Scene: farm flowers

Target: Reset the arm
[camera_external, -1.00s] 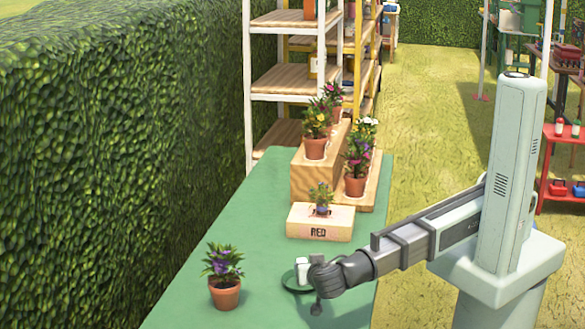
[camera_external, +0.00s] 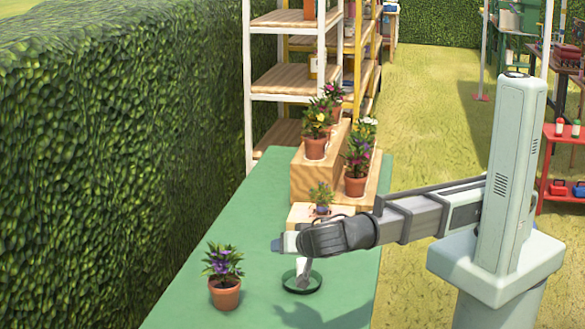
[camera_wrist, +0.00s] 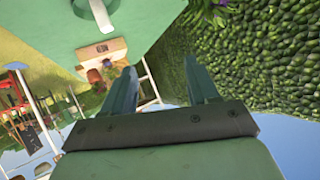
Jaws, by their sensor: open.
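My gripper (camera_external: 280,244) is raised above the near part of the green table and points left. In the wrist view its two fingers (camera_wrist: 161,80) are apart with nothing between them. A slim white object (camera_external: 303,272) stands in or on a round dark green dish (camera_external: 318,287) just below my gripper. The white object also shows at the top of the wrist view (camera_wrist: 101,14), apart from the fingers.
A potted purple flower (camera_external: 224,276) stands on the green table (camera_external: 255,215) at the front left. A wooden block (camera_external: 300,214) holding a small plant is partly hidden behind my arm. Several potted flowers stand on wooden steps (camera_external: 312,180) behind. A hedge (camera_external: 110,160) borders the left.

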